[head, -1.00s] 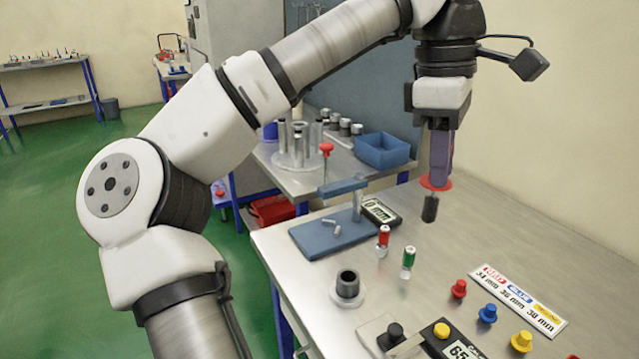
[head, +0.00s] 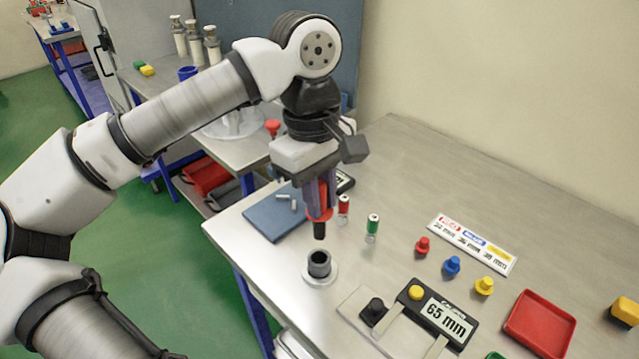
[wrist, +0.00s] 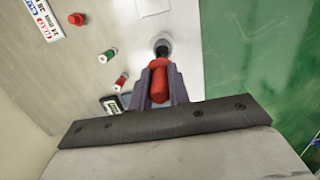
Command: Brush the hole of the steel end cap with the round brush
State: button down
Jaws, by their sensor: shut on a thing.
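The steel end cap (head: 319,266) stands upright on a pale round base on the metal table, its dark hole facing up. My gripper (head: 319,205) is shut on the red handle of the round brush (head: 319,230). The brush hangs upright with its dark bristles down, above the end cap's hole and apart from it in the head view. In the wrist view the red brush handle (wrist: 160,82) sits between the jaws, and the end cap (wrist: 162,42) shows partly behind it. The bristle tip is mostly hidden there.
Red-topped (head: 343,207) and green-topped (head: 372,226) vials stand behind the end cap. A caliper reading 65 mm (head: 440,318) lies to the right, with coloured knobs, a label card (head: 472,243) and a red tray (head: 540,322). The blue-grey plate (head: 268,218) is behind left.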

aim_at(320, 239)
jog(key=shift+f+b, duration=1.65)
jog(key=shift+f, duration=0.85)
jog(key=shift+b, duration=0.35)
jog(key=shift+f+b, duration=0.6)
jog(key=shift+b, duration=0.1)
